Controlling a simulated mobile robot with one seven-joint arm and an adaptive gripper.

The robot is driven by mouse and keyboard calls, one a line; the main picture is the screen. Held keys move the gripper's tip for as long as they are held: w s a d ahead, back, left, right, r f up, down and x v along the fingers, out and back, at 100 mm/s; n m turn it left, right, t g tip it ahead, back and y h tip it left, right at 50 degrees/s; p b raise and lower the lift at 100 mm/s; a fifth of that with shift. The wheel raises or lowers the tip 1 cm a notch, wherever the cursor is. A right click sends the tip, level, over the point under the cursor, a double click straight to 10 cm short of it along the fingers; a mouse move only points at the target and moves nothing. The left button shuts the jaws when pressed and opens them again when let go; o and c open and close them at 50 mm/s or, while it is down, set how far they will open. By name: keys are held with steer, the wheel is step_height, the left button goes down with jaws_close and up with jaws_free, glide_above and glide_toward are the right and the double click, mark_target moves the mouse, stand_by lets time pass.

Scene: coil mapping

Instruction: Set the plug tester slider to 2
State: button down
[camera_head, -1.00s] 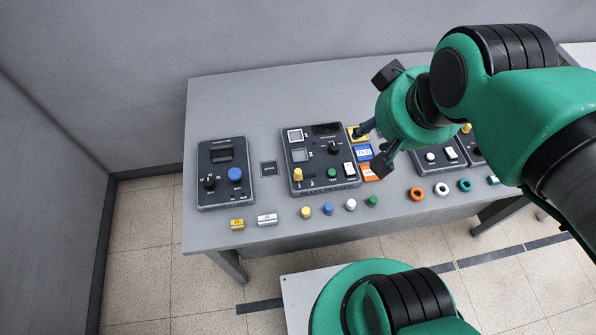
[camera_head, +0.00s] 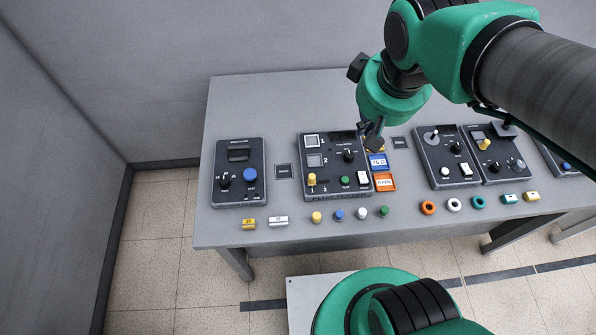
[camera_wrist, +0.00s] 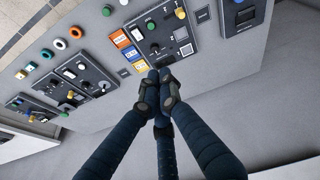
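The plug tester (camera_head: 335,152) is a dark panel in the middle of the table, also in the wrist view (camera_wrist: 150,32). A yellow knob (camera_head: 311,180), apparently its slider, stands at the lower left of the panel; it also shows in the wrist view (camera_wrist: 181,13). The scale marks beside it are too small to read. My gripper (camera_head: 373,138) is above the panel's upper right edge, apart from the yellow knob. In the wrist view its fingers (camera_wrist: 161,76) are together at the tips, with nothing visible between them.
The panel also holds a black dial (camera_head: 349,155), a green button (camera_head: 345,181) and a white switch (camera_head: 363,177). Blue (camera_head: 377,161) and orange (camera_head: 385,182) tiles lie just to its right. Coloured pegs stand along the front. Other control panels (camera_head: 238,190) stand on both sides.

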steer(key=w+a+f+n+g+h+p, duration=0.2)
steer(key=w+a+f+n+g+p, duration=0.1)
steer(key=w+a+f+n, duration=0.55)
steer(key=w+a+f+n+g+h+p, duration=0.1)
steer(key=a+f+n+h+p, duration=0.1)
steer(key=a+f, duration=1)
steer(key=shift+n+g, duration=0.4)
steer(key=shift+n, duration=0.25)
steer(key=shift+w+f, duration=0.1)
steer(key=shift+f, duration=0.1)
